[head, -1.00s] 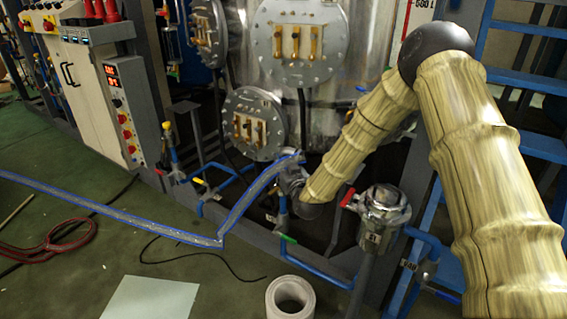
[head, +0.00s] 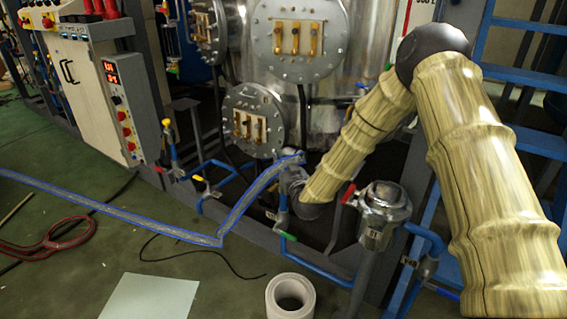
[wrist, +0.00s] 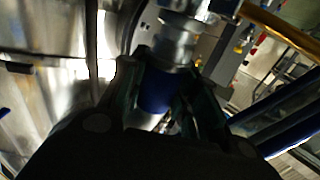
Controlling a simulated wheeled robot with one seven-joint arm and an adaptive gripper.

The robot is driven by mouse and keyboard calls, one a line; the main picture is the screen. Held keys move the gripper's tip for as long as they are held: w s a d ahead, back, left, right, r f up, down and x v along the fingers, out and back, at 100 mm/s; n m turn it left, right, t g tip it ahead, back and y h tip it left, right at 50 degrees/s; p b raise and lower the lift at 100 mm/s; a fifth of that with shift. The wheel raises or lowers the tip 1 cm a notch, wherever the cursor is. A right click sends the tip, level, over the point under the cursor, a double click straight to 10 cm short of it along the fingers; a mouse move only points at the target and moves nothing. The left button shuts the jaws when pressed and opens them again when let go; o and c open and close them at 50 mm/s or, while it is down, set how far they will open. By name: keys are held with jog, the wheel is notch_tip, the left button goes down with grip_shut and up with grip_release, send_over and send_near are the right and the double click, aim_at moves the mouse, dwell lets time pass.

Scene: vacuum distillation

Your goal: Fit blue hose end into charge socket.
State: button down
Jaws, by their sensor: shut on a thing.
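The blue hose (head: 150,224) runs from the left across the floor, bends, and rises to my gripper (head: 297,184) in front of the steel vessel. In the wrist view my gripper (wrist: 165,82) is shut around the blue hose end (wrist: 158,91), with a dark finger on each side. A metal fitting (wrist: 175,45) stands in line just beyond the blue part. I cannot tell whether this fitting belongs to the hose or is the charge socket, nor whether anything is seated. My arm hides part of this area in the head view.
The steel vessel (head: 330,85) with bolted round covers stands behind. A valve funnel (head: 384,205) with a red handle is close to the right of my gripper. Blue pipes surround the spot. A white roll (head: 291,297) and a pale sheet (head: 150,297) lie on the open floor.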

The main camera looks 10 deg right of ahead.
jog(key=shift+f+b, duration=0.7)
jog(key=shift+f, duration=0.7)
jog(key=c, duration=1)
grip_release()
